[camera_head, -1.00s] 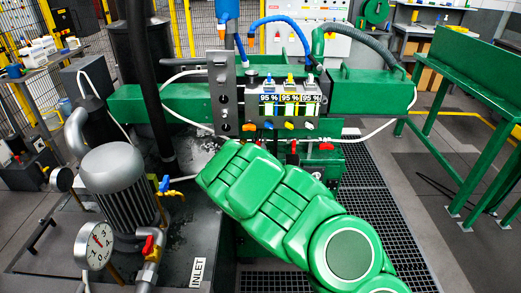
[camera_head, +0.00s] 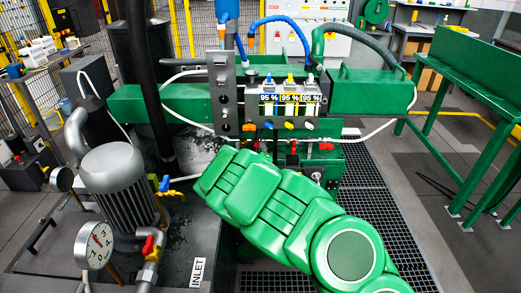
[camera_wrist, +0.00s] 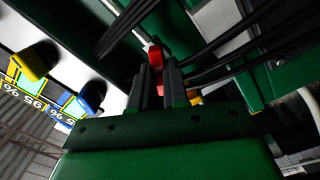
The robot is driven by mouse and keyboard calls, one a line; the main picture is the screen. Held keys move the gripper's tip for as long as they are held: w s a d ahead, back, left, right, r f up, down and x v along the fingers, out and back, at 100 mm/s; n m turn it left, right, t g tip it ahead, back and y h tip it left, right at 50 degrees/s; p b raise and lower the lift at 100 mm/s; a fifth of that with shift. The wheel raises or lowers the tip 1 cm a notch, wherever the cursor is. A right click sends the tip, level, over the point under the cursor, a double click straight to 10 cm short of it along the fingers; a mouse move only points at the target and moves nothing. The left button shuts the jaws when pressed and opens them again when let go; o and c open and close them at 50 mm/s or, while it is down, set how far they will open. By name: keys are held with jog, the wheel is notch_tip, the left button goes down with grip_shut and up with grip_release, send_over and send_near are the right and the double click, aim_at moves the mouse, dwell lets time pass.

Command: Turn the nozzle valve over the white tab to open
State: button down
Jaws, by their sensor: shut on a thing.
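My gripper (camera_wrist: 160,90) shows in the wrist view with its two dark fingers close together, shut on a small red valve handle (camera_wrist: 156,56). The red handle sits under the green machine body, to the right of the blue knob. In the head view my green arm hides the gripper and the held handle. A white tab (camera_head: 309,125) hangs at the right of the row of coloured tabs under the 95 % labels, beside a yellow tab (camera_head: 289,125) and a blue tab (camera_head: 269,125). I cannot tell which tab the held handle belongs to.
The blue knob (camera_wrist: 92,97) and yellow knob (camera_wrist: 32,60) are close left of my fingers in the wrist view. Black cables (camera_wrist: 225,45) run close on the right. A grey motor (camera_head: 118,180) and pressure gauge (camera_head: 95,245) stand left; a floor grating (camera_head: 385,220) lies right.

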jog(key=shift+n, duration=0.9)
jog(key=shift+f, duration=0.1)
jog(key=n, duration=0.4)
jog(key=c, duration=1)
grip_release()
jog(key=s, duration=0.7)
jog(key=shift+d, duration=0.1)
